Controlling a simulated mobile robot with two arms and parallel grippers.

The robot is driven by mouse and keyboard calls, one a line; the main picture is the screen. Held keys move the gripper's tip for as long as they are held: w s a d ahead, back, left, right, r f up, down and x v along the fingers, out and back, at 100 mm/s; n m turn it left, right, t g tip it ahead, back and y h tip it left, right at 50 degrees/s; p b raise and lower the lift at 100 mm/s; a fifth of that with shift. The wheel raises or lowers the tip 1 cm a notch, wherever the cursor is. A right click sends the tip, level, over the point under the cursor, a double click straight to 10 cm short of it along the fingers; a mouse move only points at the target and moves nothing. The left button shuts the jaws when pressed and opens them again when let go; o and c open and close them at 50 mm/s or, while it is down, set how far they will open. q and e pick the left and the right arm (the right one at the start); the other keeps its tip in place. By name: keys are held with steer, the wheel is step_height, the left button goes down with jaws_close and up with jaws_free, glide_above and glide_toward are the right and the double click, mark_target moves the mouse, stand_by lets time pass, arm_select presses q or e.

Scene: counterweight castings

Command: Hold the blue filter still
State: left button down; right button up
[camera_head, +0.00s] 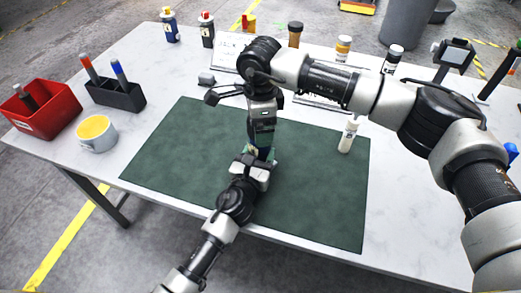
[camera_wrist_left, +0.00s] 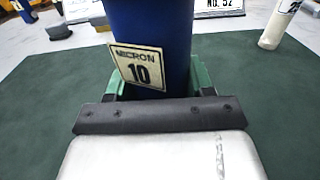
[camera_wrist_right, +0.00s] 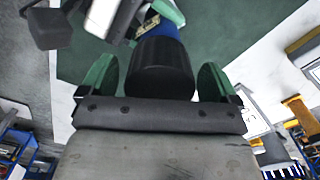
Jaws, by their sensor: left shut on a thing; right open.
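The blue filter (camera_wrist_left: 150,30) stands on the green mat (camera_head: 190,150), with a pale "MICRON 10" label (camera_wrist_left: 138,66) on its side. My left gripper (camera_head: 259,160) is shut on its body, a green finger on each side. In the right wrist view the filter has a black cap (camera_wrist_right: 163,68) on top. My right gripper (camera_wrist_right: 157,80) is above it, open, its green fingers on either side of the cap with gaps showing. In the head view my right arm hides most of the filter.
A white bottle (camera_head: 348,135) stands on the mat's right part. A red bin (camera_head: 42,110), a dark pen holder (camera_head: 118,96) and a cup (camera_head: 96,132) are at the left. Several bottles line the back of the table. The mat's left part is clear.

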step_height(320, 180, up, 4)
steer(key=shift+f, duration=0.1)
steer(key=shift+c, duration=0.5)
steer(key=m, duration=0.1)
steer(key=r+m, duration=0.1)
steer(key=m, duration=0.2)
steer(key=shift+r, duration=0.25)
steer(key=m, duration=0.2)
steer(key=r+m, duration=0.1)
steer(key=m, duration=0.1)
steer(key=r+m, duration=0.1)
steer(key=m, duration=0.1)
steer(key=shift+f, duration=4.05)
